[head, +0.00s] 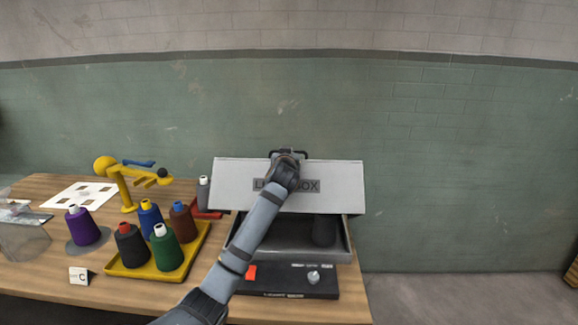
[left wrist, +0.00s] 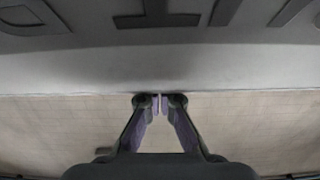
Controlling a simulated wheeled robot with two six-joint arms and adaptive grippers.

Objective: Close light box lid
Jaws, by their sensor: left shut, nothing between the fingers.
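The light box (head: 290,238) stands at the right end of the table, its lid (head: 232,186) raised and tilted, with lettering on its face. My left arm crosses in front of the lid and hides part of the lettering. My left gripper (head: 288,153) is at the lid's upper edge, shut and empty. In the left wrist view its fingertips (left wrist: 160,103) meet close to the lid's edge (left wrist: 160,70); whether they touch it I cannot tell. My right gripper is not in view.
The box's front panel has a red button (head: 251,272) and a silver knob (head: 314,277). A yellow tray (head: 128,269) with several thread cones, a purple cone (head: 82,226), a yellow stand (head: 125,190) and a "C" card (head: 79,276) are left. A brick wall rises behind.

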